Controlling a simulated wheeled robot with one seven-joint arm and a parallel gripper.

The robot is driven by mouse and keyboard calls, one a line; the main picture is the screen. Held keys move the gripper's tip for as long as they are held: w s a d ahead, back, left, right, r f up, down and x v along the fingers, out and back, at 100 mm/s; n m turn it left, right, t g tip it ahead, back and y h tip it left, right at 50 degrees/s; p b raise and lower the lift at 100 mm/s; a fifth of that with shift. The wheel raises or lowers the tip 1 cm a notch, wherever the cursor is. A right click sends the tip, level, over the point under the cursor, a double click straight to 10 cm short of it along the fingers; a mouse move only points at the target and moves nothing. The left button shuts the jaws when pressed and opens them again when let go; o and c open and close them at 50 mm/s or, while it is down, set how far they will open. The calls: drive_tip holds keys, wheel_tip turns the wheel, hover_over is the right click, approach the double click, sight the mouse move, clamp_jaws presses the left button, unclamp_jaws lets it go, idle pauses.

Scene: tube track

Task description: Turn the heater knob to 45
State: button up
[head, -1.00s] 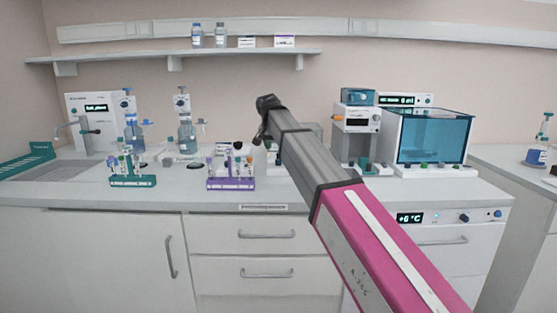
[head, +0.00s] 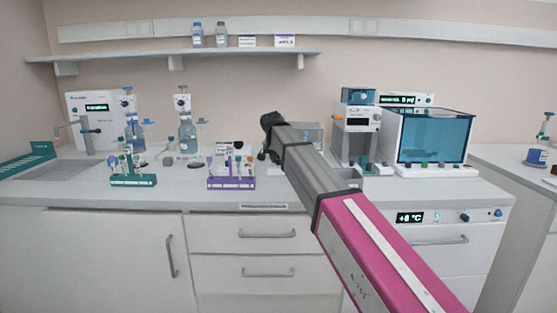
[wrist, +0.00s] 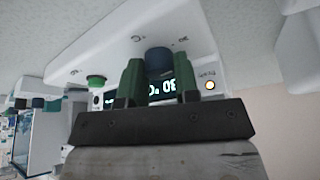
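In the wrist view the heater's white body (wrist: 105,45) appears upside down. Its dark blue knob (wrist: 160,62) stands between the two green fingertips of my gripper (wrist: 159,72). The fingers are apart, one on each side of the knob, with only narrow gaps; no firm grip shows. A lit display (wrist: 168,87) is partly hidden by the fingers; the inverted digits appear to read 30.0. In the head view my arm's dark end (head: 270,121) is over the counter, and my fingers and the knob are hidden.
A green button (wrist: 95,82) and a yellow-lit button (wrist: 209,85) flank the knob. A purple tube rack (head: 231,184) and a green rack (head: 133,181) stand on the counter to the left. A teal-windowed box (head: 432,138) stands to the right.

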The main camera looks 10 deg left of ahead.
drive_tip(key=shift+m, duration=0.3)
drive_tip(key=m+h, duration=0.1)
drive_tip(key=m, duration=0.1)
drive_tip(key=shift+a+m, duration=0.15)
drive_tip(key=shift+m, duration=0.25)
drive_tip(key=shift+w+m+g+h, duration=0.1)
drive_tip(key=shift+m+g+h, duration=0.3)
drive_tip(key=shift+m, duration=0.7)
drive_tip(key=shift+m+g+h, duration=0.3)
drive_tip(key=shift+m+h, duration=0.1)
drive_tip(key=shift+m, duration=0.7)
drive_tip(key=o, duration=0.9)
drive_tip(key=shift+o, duration=0.2)
